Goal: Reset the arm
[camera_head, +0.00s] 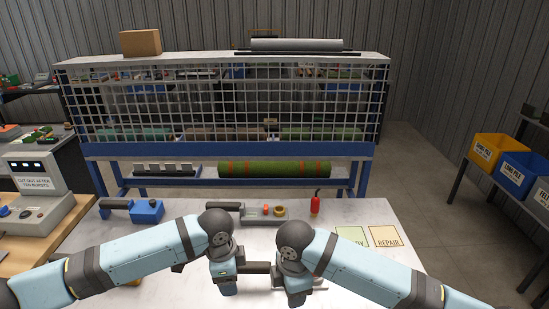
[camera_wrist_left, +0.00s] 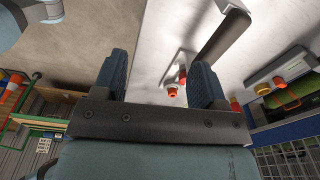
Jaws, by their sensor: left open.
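My left arm comes in from the left over the white table (camera_head: 85,275) in the head view, and its gripper (camera_head: 226,284) hangs near the front middle. In the left wrist view the two fingers of this gripper (camera_wrist_left: 160,75) are apart with nothing held between them. My right arm comes in from the right. Its gripper (camera_head: 294,296) is beside the left one, low in the head view, and its fingers are too hidden to read.
Two cards, one marked REPAIR (camera_head: 387,236), lie at right. Behind is a mesh-fronted rack (camera_head: 230,149) with a green turf roll (camera_head: 272,169).

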